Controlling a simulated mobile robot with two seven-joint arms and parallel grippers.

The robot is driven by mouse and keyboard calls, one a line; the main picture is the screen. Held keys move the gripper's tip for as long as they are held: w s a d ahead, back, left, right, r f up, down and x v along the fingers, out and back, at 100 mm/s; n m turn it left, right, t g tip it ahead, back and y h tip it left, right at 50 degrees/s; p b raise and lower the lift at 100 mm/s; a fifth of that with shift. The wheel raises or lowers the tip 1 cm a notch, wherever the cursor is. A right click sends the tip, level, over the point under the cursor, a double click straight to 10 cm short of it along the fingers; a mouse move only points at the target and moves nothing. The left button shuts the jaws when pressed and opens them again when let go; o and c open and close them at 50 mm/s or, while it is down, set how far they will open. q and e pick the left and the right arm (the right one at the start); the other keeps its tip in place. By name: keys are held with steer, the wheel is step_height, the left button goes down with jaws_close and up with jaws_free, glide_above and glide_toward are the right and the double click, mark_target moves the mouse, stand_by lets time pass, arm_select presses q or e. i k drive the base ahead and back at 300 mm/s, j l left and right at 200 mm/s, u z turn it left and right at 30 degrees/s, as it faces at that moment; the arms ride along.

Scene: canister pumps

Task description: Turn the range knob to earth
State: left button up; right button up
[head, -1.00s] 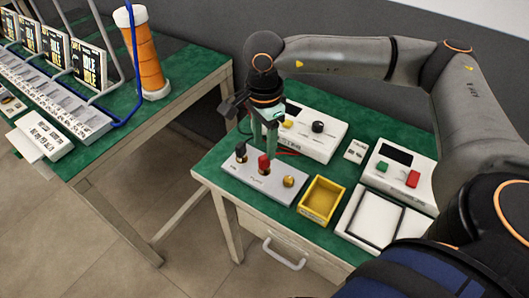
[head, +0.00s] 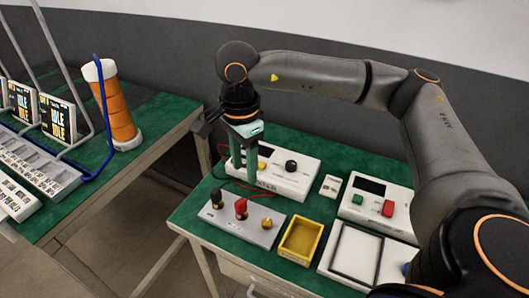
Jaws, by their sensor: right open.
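A white box (head: 262,181) at the back of the right-hand bench carries a yellow button (head: 262,167) and a black round knob (head: 291,166). In front of it a grey panel (head: 245,229) holds a black-topped post (head: 217,198), a red-topped post (head: 241,208) and a bare gold post (head: 266,223). I cannot read which knob is marked range or where an earth mark is. My right gripper (head: 244,178) points down, open, with nothing seen in it, in front of the white box's left part and behind the red-topped post. My left gripper is out of view.
A yellow tray (head: 284,241) stands right of the panel, and a white framed tray (head: 331,254) beyond it. An orange column (head: 122,140) stands on the left bench, with a gap between the benches.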

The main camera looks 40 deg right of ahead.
mark_target(291, 165)
steer(key=z, duration=1.3)
